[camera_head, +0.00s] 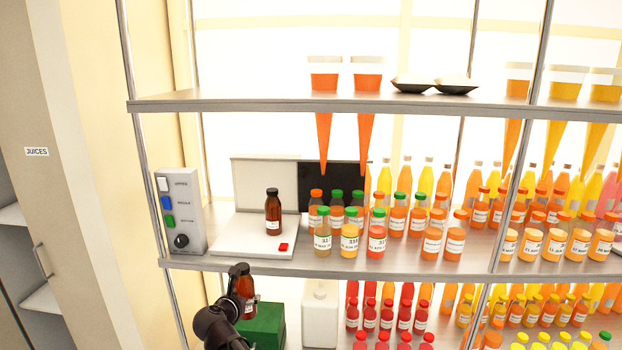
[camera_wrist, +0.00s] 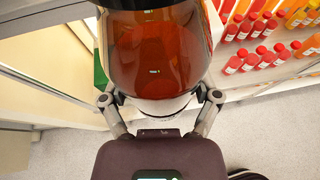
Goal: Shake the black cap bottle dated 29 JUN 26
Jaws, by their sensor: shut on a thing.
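My gripper (camera_head: 241,272) is below the front edge of the middle shelf, at the lower left of the head view. It is shut on an amber-brown bottle (camera_head: 249,308), whose lower part with a white label shows beside the dark fingers. In the wrist view the held bottle (camera_wrist: 160,50) fills the upper middle, between the two fingers of my gripper (camera_wrist: 160,98). Its cap and date cannot be made out. A second brown bottle with a black cap (camera_head: 273,212) stands upright on a white plate device (camera_head: 240,240) on the middle shelf; its date is too small to read.
A grey control box (camera_head: 181,210) with coloured buttons stands left of the white plate. Several capped sample bottles (camera_head: 349,240) stand right of it. A green box (camera_head: 265,325) and a white container (camera_head: 320,315) are on the lower level, close to my gripper. A shelf post (camera_head: 160,210) is at left.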

